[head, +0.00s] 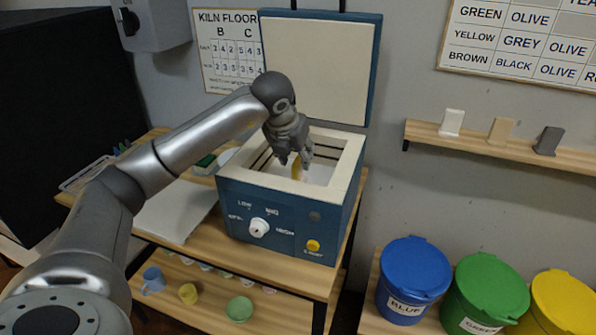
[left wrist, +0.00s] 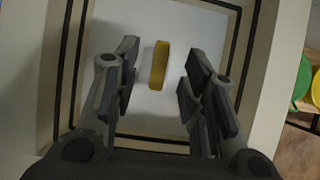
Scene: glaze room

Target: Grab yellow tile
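The yellow tile (left wrist: 159,65) stands on edge on the white floor inside the open kiln (head: 270,212). In the head view only a sliver of the yellow tile (head: 297,168) shows, partly hidden by my left gripper. My left gripper (head: 295,162) reaches down into the kiln's mouth from above. In the left wrist view the fingers of my left gripper (left wrist: 157,85) are open, one on each side of the tile, with a gap to it on both sides. My right gripper is not in view.
The kiln lid (head: 318,70) stands raised at the back. The kiln walls close in around the gripper. A shelf (head: 480,146) with several small tiles is on the right wall. Blue (head: 413,275), green (head: 487,290) and yellow (head: 565,300) lidded buckets stand lower right.

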